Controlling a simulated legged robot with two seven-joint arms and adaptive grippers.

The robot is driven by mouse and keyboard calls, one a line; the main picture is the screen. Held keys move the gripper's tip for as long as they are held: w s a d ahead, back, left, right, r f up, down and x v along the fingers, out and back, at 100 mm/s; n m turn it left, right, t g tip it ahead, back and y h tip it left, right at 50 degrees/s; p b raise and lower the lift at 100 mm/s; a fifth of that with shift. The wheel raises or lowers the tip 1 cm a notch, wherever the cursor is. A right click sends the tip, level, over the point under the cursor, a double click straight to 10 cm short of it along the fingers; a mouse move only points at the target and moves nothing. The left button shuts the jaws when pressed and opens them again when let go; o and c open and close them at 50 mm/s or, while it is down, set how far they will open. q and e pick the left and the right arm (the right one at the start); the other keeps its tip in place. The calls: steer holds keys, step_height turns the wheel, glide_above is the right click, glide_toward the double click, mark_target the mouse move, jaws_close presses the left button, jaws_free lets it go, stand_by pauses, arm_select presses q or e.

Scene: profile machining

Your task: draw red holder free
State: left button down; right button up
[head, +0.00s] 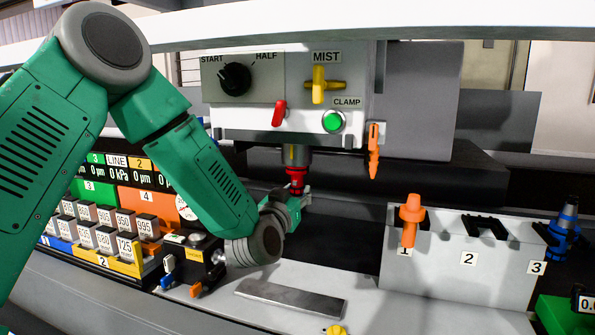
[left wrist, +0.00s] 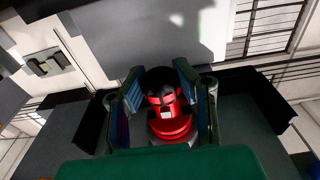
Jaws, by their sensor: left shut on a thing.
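The red holder (head: 295,179) hangs upright below the spindle (head: 296,155) of the grey machine head in the head view. Its top meets the spindle's lower end; I cannot tell whether there is a gap. In the left wrist view the red holder (left wrist: 168,115) sits between the two fingers of my left gripper (left wrist: 160,100). The green CLAMP button (head: 333,121) is on the machine head's front. My right gripper is not in view.
A white rack (head: 460,265) stands at right, with an orange holder (head: 410,215) at slot 1, slot 2 empty, and a blue holder (head: 565,225) at slot 3. A flat metal bar (head: 290,298) lies in front. Labelled blocks (head: 105,238) stand at left.

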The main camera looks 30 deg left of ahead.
arm_select(q)
steer(key=shift+f, duration=0.2)
stand_by(0.4)
steer(key=shift+f+b, duration=1.2)
steer(key=shift+f, duration=0.25)
steer(key=shift+f+b, duration=1.2)
steer(key=shift+f, duration=0.2)
steer(key=shift+f, duration=0.35)
steer(key=shift+f+b, duration=0.1)
steer(key=shift+b, duration=0.25)
